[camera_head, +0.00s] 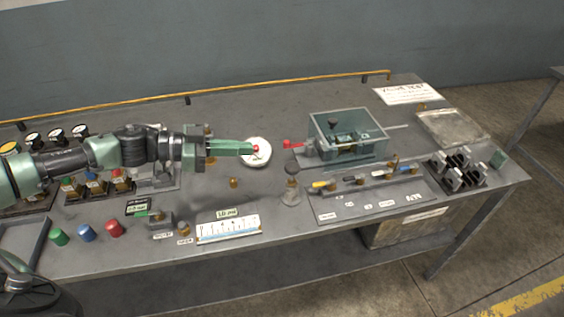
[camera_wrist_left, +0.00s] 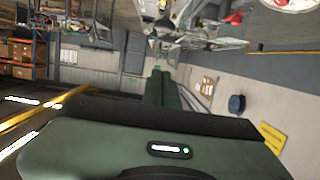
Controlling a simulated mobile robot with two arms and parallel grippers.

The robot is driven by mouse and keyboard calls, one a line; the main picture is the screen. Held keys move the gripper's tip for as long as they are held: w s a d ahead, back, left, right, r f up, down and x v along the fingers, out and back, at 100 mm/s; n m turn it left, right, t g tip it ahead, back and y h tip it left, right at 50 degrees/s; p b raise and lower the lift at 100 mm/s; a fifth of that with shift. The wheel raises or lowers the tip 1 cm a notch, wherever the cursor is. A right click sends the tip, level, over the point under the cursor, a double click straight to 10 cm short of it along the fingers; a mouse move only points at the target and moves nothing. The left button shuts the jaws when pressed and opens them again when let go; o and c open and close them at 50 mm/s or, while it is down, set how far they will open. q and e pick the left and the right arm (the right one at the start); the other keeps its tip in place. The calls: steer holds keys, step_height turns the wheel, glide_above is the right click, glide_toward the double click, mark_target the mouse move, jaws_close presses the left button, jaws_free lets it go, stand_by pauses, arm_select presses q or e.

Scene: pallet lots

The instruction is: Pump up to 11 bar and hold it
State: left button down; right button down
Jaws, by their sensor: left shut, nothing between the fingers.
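My left gripper (camera_head: 251,149) reaches in from the left above the table, its green fingers shut and empty. In the left wrist view its closed fingers (camera_wrist_left: 158,78) point away from the camera. A round white disc (camera_head: 262,158), possibly the gauge, lies just beyond the fingertips and is partly covered by them; I cannot read it or tell whether they touch. A clear water-tank unit (camera_head: 345,128) stands to the right, with a red-ended handle (camera_head: 293,144) on its left side, apart from the gripper. My right gripper is not in view.
A dark-knobbed post (camera_head: 291,182) stands right of the gripper. A ruled white card (camera_head: 228,229) and green, blue and red caps (camera_head: 87,232) lie along the front. The table's back middle is clear.

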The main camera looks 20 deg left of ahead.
arm_select(q)
steer(key=p, duration=0.3)
glide_above(292, 169)
steer(key=a, duration=0.3)
steer(key=f, duration=0.6)
steer(key=shift+s+d+f, duration=0.2)
steer(key=shift+d, duration=0.05)
step_height(292, 169, down, 4)
steer(key=shift+s+r+b, duration=0.1)
steer(key=shift+r+b, duration=0.05)
steer(key=shift+b, duration=0.35)
